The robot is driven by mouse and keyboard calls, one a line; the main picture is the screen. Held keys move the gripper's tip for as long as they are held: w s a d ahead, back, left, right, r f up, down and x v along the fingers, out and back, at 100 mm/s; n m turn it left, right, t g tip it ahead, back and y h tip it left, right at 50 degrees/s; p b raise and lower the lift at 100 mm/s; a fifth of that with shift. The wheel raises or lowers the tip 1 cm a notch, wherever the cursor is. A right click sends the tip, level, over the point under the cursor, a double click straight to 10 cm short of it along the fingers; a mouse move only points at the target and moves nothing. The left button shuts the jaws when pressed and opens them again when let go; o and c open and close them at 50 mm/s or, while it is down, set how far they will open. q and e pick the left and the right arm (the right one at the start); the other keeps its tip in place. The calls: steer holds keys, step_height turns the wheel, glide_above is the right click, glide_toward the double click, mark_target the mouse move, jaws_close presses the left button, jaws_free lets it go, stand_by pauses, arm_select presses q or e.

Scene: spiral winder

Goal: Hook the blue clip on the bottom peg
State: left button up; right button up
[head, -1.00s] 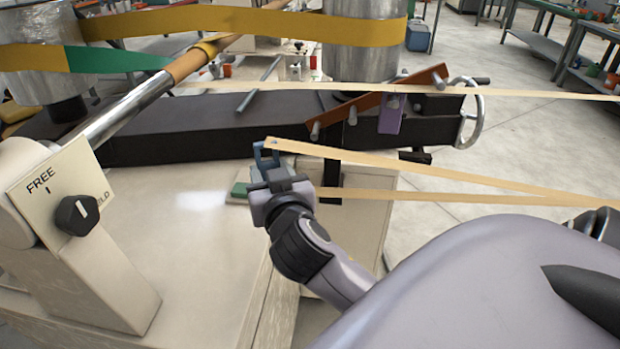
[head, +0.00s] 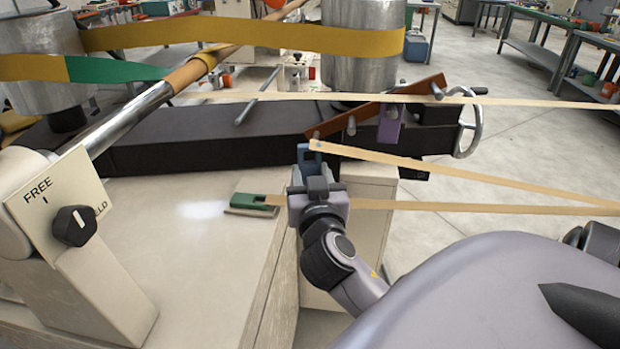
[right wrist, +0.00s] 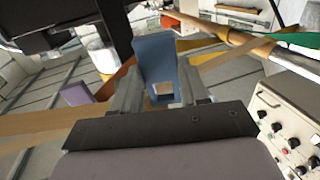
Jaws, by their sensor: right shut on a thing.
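The blue clip (head: 305,158), at the end of a tan band, is held upright in my right gripper (head: 316,188). The clip (right wrist: 157,68) stands up between the fingers (right wrist: 160,95) in the right wrist view, with its window near them. The sloping orange-brown bar (head: 375,105) carries several pegs. The bottom peg (head: 313,133) is at its lower left end. In the head view the clip's top is just below this peg; I cannot tell whether they touch. A purple clip (head: 389,128) hangs on the bar. My left gripper is not in view.
A green clip (head: 254,201) with another tan band lies on the pale bench top (head: 190,235). Tan bands (head: 470,172) stretch off to the right. A black beam (head: 200,138) runs behind. A knob panel (head: 62,205) stands at left.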

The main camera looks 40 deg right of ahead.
steer(key=shift+w+d+f, duration=0.2)
steer(key=shift+w+d, duration=0.65)
steer(key=shift+d, duration=0.2)
steer(key=shift+w+d+f, duration=0.25)
steer(key=shift+w+d, duration=0.55)
steer(key=shift+d, duration=0.25)
steer(key=shift+w+d+f, duration=0.2)
steer(key=shift+w+d, duration=0.65)
steer(key=shift+d, duration=0.2)
steer(key=o, duration=1.1)
